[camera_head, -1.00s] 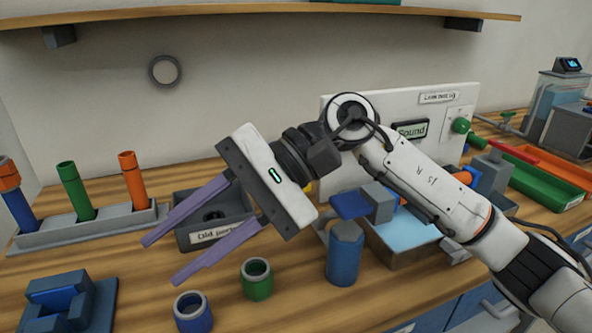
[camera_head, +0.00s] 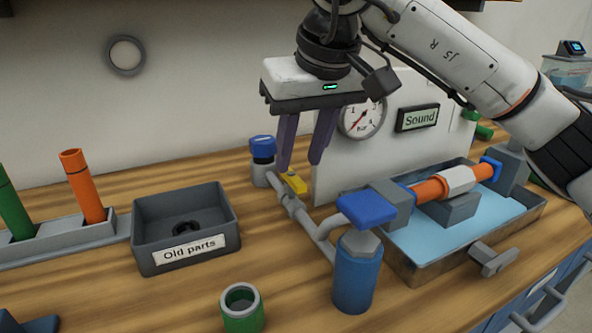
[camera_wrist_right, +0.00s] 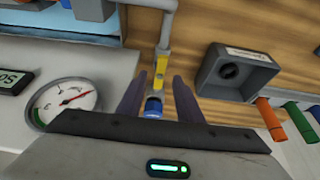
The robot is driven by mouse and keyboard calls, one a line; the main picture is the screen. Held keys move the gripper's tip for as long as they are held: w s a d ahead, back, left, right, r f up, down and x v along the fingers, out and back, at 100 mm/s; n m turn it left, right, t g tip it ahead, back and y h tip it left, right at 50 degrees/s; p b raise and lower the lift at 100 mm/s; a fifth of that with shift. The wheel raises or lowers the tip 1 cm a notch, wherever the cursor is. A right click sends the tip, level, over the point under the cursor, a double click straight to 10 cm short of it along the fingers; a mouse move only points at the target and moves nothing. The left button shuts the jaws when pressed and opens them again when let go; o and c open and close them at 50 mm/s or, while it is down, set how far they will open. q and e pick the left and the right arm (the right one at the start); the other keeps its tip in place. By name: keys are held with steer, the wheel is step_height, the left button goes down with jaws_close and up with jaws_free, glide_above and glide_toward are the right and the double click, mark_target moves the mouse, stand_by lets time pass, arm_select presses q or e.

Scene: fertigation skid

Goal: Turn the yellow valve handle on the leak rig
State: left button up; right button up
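The yellow valve handle (camera_head: 293,183) sits on the grey pipe of the leak rig, left of the white gauge panel. My right gripper (camera_head: 300,166) points down just above it, open, with its two purple fingers apart. In the right wrist view the yellow handle (camera_wrist_right: 161,64) shows between and just beyond the fingertips of the gripper (camera_wrist_right: 156,82). I cannot tell whether a finger touches it. A blue-capped fitting (camera_head: 262,150) stands behind the handle, at the pipe's far end. My left gripper is not in view.
The white panel (camera_head: 330,178) with a gauge (camera_head: 362,117) stands close right of the fingers. A blue cylinder (camera_head: 355,275) and a water tray (camera_head: 420,275) are in front and right. The old parts bin (camera_head: 140,245) is left.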

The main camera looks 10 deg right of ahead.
mark_target(294, 177)
steer(key=x, duration=0.2)
steer(key=shift+w+f, duration=0.1)
steer(key=shift+f, duration=0.25)
steer(key=shift+w+a+f, duration=0.1)
steer(key=shift+w+f, duration=0.1)
steer(key=shift+f, duration=0.25)
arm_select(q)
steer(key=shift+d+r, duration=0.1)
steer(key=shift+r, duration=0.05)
arm_select(e)
jaws_close()
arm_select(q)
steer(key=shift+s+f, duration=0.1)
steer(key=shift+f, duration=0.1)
